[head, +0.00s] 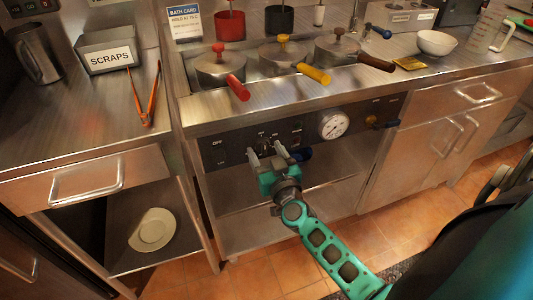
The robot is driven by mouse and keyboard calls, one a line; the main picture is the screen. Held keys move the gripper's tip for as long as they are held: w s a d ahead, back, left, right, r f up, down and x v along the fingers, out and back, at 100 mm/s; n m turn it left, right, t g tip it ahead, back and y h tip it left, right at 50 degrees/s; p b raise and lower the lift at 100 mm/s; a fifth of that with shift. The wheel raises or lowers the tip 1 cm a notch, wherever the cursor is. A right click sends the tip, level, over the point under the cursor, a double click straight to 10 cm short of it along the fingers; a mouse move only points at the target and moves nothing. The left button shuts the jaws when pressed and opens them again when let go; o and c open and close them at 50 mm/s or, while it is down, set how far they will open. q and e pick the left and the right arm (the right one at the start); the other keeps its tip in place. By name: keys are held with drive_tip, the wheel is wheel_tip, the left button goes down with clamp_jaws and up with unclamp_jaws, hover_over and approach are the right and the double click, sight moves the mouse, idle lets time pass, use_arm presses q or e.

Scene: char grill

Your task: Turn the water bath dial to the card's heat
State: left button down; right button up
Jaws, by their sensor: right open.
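The water bath dial (267,146) is a dark knob on the black front panel (232,146), partly hidden by my right gripper. My right gripper (267,153) is open, with one finger to the left and one to the right of the dial. I cannot tell whether the fingers touch it. Small white marks, one reading OFF, show on the panel around it; the dial's pointer cannot be made out. The bath card (185,20) stands behind the bath with a line that seems to say "hold at" a temperature; its number is too small to read surely. My left gripper is out of view.
Lidded pots with red (238,87), yellow (314,74) and brown (376,62) handles stand above, handles jutting forward. The shelf space below the panel is open.

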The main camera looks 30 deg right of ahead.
drive_tip(key=c, duration=1.1)
drive_tip(key=shift+o, duration=0.2)
